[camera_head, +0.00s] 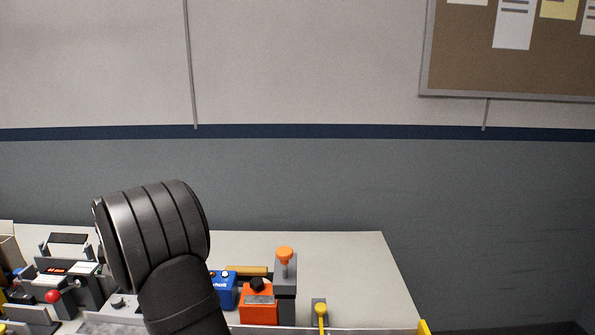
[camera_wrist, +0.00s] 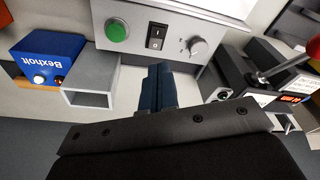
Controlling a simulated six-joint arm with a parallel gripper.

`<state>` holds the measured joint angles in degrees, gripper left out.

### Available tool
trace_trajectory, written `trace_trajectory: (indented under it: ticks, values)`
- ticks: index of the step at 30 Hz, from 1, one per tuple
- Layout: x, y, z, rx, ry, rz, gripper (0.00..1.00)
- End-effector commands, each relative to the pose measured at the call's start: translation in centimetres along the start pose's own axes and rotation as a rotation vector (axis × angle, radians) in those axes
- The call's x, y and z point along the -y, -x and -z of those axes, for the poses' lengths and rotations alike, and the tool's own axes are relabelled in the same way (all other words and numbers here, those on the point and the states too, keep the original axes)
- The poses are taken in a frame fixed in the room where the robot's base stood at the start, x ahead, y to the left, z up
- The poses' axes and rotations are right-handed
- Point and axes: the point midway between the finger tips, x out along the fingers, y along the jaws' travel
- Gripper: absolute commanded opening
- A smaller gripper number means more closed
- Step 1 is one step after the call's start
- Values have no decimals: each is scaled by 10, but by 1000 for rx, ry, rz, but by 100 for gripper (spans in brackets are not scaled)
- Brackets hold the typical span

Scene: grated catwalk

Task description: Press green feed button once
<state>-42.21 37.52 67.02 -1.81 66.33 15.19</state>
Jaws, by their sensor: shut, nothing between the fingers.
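In the wrist view, a round green button (camera_wrist: 117,31) sits on the grey-white front panel of a machine, left of a black rocker switch (camera_wrist: 156,36) and a grey knob (camera_wrist: 195,46). My gripper (camera_wrist: 159,70) is shut and empty, its dark blue fingers pointing at the panel below the switch. The fingertips are below and to the right of the green button, apart from it. I cannot tell whether they touch the panel. In the head view my arm covers the gripper, and I cannot make out the green button.
A blue Bexholt box (camera_wrist: 48,63) and a grey open-ended block (camera_wrist: 91,80) lie left of my fingers. A red-ball lever (camera_wrist: 313,47) stands at the right. In the head view, an orange box (camera_head: 258,305) and orange-topped post (camera_head: 285,258) stand on the table (camera_head: 350,265).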

Motion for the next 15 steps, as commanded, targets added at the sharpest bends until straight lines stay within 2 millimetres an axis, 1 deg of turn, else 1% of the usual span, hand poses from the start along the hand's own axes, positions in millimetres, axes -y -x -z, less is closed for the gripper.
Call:
trace_trajectory:
  ticks: [9,11,15]
  values:
    - [-1,0,-1,-3,-1,-13,0]
    - [-4,-1,-3,-8,-4,-37,0]
    - [-16,-3,-10,-43,-12,-143,0]
